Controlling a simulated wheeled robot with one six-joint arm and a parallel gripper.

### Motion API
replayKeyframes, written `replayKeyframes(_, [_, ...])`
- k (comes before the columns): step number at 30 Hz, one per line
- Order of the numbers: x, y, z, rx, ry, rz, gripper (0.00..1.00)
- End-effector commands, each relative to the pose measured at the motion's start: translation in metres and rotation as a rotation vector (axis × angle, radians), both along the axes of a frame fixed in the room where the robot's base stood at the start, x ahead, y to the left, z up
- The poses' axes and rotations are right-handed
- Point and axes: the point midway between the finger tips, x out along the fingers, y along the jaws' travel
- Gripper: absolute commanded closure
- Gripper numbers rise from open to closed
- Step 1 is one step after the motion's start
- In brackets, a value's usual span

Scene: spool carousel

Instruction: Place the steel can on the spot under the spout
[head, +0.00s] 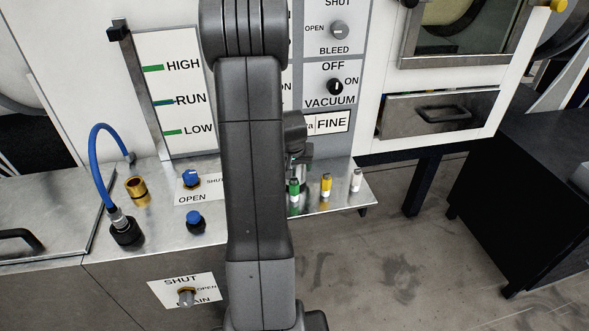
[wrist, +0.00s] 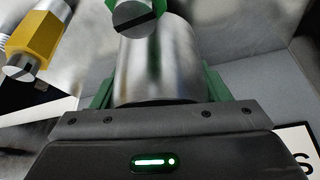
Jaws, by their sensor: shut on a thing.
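My gripper (wrist: 158,80) is shut on a shiny steel cylinder (wrist: 155,60), which I take to be the steel can. Its sides sit between the green finger pads in the wrist view. In the head view my arm hides most of the gripper; a small grey part of the can (head: 299,167) seems to show just right of the arm, low over the steel shelf, behind the green plug. I cannot tell whether the can touches the shelf. I cannot make out the spout or the spot under it in either view.
The steel shelf (head: 335,193) carries a green plug (head: 293,190), a yellow plug (head: 326,187) and a white plug (head: 356,180). Left of my arm stand blue knobs (head: 195,222), a brass fitting (head: 137,191) and a blue hose (head: 97,150). The panel rises behind.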

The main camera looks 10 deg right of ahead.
Motion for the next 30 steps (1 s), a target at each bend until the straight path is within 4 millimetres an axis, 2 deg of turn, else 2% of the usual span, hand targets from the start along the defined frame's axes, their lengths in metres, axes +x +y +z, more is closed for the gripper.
replayKeyframes(3, [0.000,0.000,-0.014,0.000,0.001,0.000,0.56])
replayKeyframes(15, [0.000,0.000,-0.019,0.001,-0.001,0.000,0.56])
replayKeyframes(16, [0.000,0.000,-0.019,0.001,-0.001,0.000,0.29])
replayKeyframes(19, [0.000,0.000,-0.018,0.001,0.000,0.000,0.09])
replayKeyframes(30, [0.000,0.000,-0.014,0.001,0.000,0.000,0.09])
